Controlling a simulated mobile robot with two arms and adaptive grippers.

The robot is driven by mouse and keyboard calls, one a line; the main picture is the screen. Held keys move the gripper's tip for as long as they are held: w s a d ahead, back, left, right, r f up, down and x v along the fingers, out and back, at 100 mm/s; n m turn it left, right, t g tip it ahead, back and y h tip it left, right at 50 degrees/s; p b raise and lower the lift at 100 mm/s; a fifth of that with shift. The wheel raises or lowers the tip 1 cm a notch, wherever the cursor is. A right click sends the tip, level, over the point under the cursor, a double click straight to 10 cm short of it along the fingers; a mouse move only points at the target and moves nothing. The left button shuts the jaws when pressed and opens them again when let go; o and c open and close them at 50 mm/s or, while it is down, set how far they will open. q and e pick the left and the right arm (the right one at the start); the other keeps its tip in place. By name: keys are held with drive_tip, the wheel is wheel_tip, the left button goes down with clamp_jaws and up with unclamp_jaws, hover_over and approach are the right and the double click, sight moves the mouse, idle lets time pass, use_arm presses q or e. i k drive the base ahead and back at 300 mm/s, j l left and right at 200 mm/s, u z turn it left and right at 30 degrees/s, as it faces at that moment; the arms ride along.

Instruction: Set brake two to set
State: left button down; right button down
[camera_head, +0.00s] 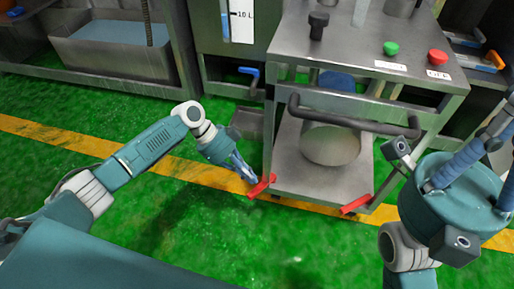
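A metal cart stands at the centre right, with two red brake levers low at its front corners. The left red lever (262,186) sticks out at the cart's left front corner. The right red lever (355,205) sticks out at the right front corner. I cannot read which one is brake two. My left gripper (246,174) points down and right, with its fingertips right beside the left lever, touching or nearly so. Whether its fingers are parted or closed is too small to tell. My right gripper is not in view.
The metal cart (315,179) has a dark push handle (350,118) across its front, and a green button (390,48) and a red button (437,57) on top. A steel basin (115,55) stands at the back left. Green floor with a yellow stripe is free in front.

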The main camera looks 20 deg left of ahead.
sight(365, 199)
drive_tip(key=k, duration=1)
